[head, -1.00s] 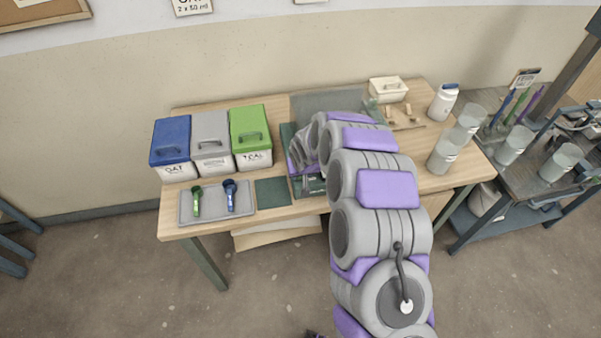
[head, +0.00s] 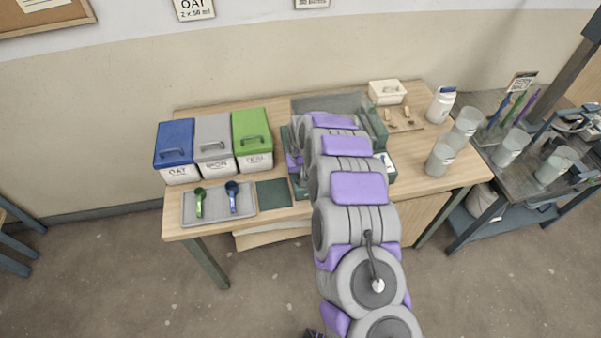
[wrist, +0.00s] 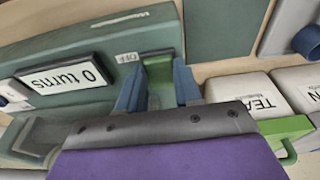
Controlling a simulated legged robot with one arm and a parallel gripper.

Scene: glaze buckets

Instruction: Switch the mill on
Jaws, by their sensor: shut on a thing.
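The mill is a dark green-teal machine (head: 375,125), largely hidden behind my arm in the head view. In the wrist view its face (wrist: 75,60) fills the upper left, with a "0 turns" display (wrist: 63,78) seen upside down. A green switch piece (wrist: 158,70) sits in a dark slot beside a small "OFF" label (wrist: 127,57). My gripper (wrist: 160,84) has its two blue fingers on either side of this green piece and is shut on it. In the head view the fingers are hard to make out beside the mill.
Blue (head: 175,140), grey (head: 214,137) and green (head: 252,136) lidded buckets stand left of the mill. A grey tray (head: 218,215) with two scoops lies before them. Clear cups (head: 440,158) and a white bottle (head: 441,104) stand at the right.

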